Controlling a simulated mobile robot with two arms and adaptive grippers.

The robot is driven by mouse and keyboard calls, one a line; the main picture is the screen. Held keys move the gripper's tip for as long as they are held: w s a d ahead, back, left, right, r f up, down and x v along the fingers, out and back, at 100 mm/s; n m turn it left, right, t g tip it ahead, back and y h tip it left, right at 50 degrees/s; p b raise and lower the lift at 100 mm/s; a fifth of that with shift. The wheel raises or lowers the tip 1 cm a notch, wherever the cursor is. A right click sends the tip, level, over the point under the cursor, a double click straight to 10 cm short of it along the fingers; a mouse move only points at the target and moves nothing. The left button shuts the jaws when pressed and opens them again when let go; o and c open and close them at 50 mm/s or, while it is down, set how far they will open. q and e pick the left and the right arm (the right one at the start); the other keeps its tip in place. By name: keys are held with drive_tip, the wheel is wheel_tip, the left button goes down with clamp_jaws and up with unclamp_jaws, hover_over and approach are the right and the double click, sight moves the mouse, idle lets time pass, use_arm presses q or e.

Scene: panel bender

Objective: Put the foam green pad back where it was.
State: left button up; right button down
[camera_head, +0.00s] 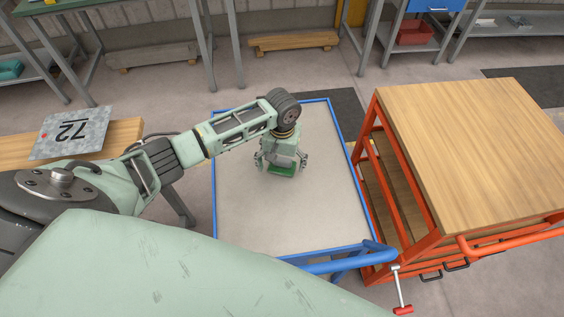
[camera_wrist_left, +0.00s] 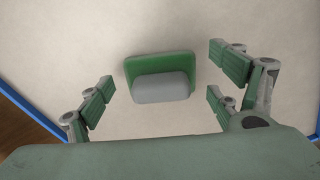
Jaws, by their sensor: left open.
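The foam green pad (camera_head: 282,171) is on or just above the pale top of the blue-framed cart (camera_head: 250,222). In the left wrist view the pad (camera_wrist_left: 133,68) is a green rounded rectangle with a grey block-shaped part (camera_wrist_left: 160,87) on it. My left gripper (camera_head: 281,160) is over the pad, pointing down, and partly hides it in the head view. In the left wrist view its fingers (camera_wrist_left: 160,80) are spread wide on both sides of the pad, with visible gaps and no contact. My right gripper is not in view.
An orange-framed cart with a wooden top (camera_head: 480,145) stands to the right. A metal plate marked 72 (camera_head: 72,133) lies on a wooden bench at the left. A red-handled clamp (camera_head: 400,290) is by the blue cart's near right corner. The rest of the cart top is clear.

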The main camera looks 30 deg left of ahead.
sight(282, 160)
use_arm(q)
wheel_tip(282, 160, up, 12)
drive_tip(key=shift+f+b, duration=0.15)
drive_tip(key=shift+b, duration=0.3)
